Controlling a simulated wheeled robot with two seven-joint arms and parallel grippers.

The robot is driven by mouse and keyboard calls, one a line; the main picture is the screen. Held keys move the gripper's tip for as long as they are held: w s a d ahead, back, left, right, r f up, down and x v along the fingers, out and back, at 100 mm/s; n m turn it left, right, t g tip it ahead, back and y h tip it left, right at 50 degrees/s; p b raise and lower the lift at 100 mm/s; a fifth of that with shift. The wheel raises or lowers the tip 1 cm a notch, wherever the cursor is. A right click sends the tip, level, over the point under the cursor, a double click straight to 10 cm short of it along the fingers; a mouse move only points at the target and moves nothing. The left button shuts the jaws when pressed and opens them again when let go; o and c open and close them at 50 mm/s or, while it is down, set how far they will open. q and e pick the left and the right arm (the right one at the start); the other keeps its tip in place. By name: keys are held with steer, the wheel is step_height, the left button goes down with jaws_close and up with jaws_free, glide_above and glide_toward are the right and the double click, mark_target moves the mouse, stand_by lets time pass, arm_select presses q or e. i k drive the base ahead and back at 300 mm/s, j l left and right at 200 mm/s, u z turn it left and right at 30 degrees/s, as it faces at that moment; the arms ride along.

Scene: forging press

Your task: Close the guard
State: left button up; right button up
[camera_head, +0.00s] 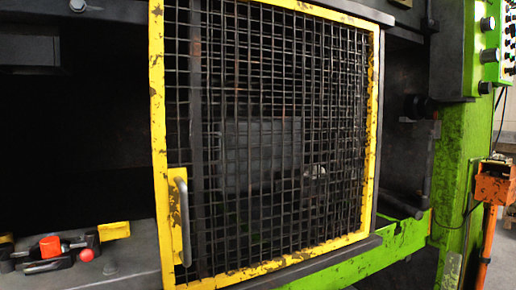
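The guard (158,110) is a yellow frame with dark wire mesh. It stands in the middle of the head view, in front of the press. A grey vertical handle (184,222) sits on a yellow plate at the guard's lower left. To the left of the guard, the dark press opening (75,150) is uncovered. Neither of my grippers shows in the head view.
Small red and black parts (50,248) and a yellow block (114,231) lie on the grey ledge at lower left. A green press column (462,150) with a control box (487,45) stands at right. An orange box (494,183) is beside it.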

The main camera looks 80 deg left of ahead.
mark_target(178, 207)
steer(key=u, duration=2.35)
